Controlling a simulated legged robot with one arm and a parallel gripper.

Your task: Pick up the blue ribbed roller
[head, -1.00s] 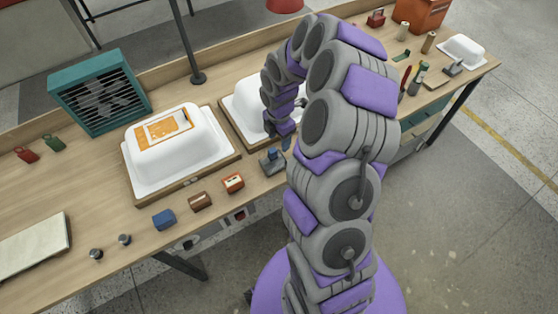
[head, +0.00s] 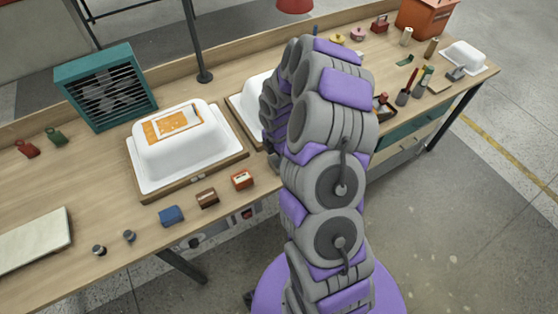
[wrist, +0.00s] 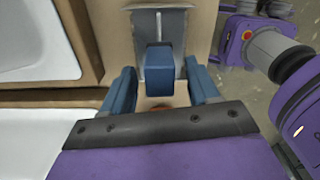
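In the wrist view, a blue block-like piece (wrist: 159,60), perhaps the blue ribbed roller, sits against an upright grey metal holder (wrist: 148,22). No ribs can be made out on it. My gripper (wrist: 162,92) is open, with its two blue fingers apart. The piece lies just ahead of and between the fingertips, with no visible contact. In the head view my arm hides the gripper and this piece. Another small blue object (head: 171,215) lies near the bench's front edge, well left of my arm. I cannot tell whether it is ribbed.
White tub shells sit on wooden boards; one shell (head: 178,145) has an orange label. A brown block (head: 207,198) and a red-orange block (head: 242,180) lie along the front edge. A teal vented box (head: 106,86) and black post (head: 200,50) stand behind.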

